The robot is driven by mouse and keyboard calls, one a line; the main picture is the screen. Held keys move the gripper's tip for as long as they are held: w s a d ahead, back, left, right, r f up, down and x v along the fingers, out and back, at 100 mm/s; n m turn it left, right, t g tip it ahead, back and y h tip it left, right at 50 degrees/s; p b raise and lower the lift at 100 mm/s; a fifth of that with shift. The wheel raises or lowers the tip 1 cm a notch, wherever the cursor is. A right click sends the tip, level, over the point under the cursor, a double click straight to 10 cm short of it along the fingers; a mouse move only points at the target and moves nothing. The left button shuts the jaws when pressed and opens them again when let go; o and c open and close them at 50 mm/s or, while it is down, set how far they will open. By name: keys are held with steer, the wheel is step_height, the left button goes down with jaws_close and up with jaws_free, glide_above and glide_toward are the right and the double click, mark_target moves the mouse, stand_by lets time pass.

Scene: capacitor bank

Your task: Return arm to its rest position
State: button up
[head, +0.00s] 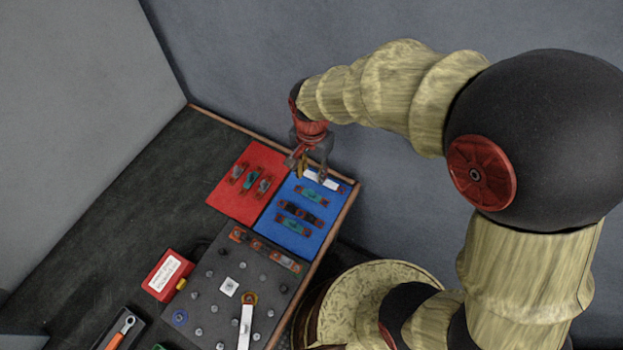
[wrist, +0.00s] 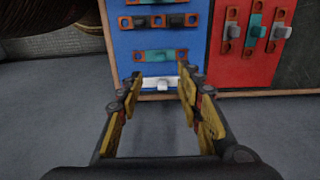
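My gripper (head: 304,160) is over the far end of the blue mat in the head view. In the wrist view my gripper (wrist: 160,98) has its two yellow-padded fingers spread apart, with nothing held between them. A white bar (head: 322,180) lies at the far edge of the blue mat (head: 270,221). In the wrist view the white bar (wrist: 161,84) shows just beyond the fingertips, apart from them as far as I can tell. My arm (head: 385,88) stretches from the right of the head view to the bench.
A red mat (head: 222,194) with several coloured parts lies left of the blue mat. A dark pegged plate (head: 215,312) with a white strip (head: 245,326) lies nearer. A red box (head: 168,275) and an orange-handled ratchet (head: 121,332) are at left. A grey wall (head: 260,60) stands behind the bench.

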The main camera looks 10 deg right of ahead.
steer(key=shift+r, duration=0.75)
steer(key=s+d+r+n+t, duration=0.2)
steer(key=s+d+r, duration=0.4)
steer(key=r, duration=0.4)
steer(key=s+d+r+n+t, duration=0.3)
steer(key=s+d+r+n, duration=0.2)
steer(key=r, duration=0.5)
steer(key=shift+s+d+r+n+t, duration=0.35)
steer(key=shift+s+d, duration=0.15)
steer(key=shift+s, duration=0.1)
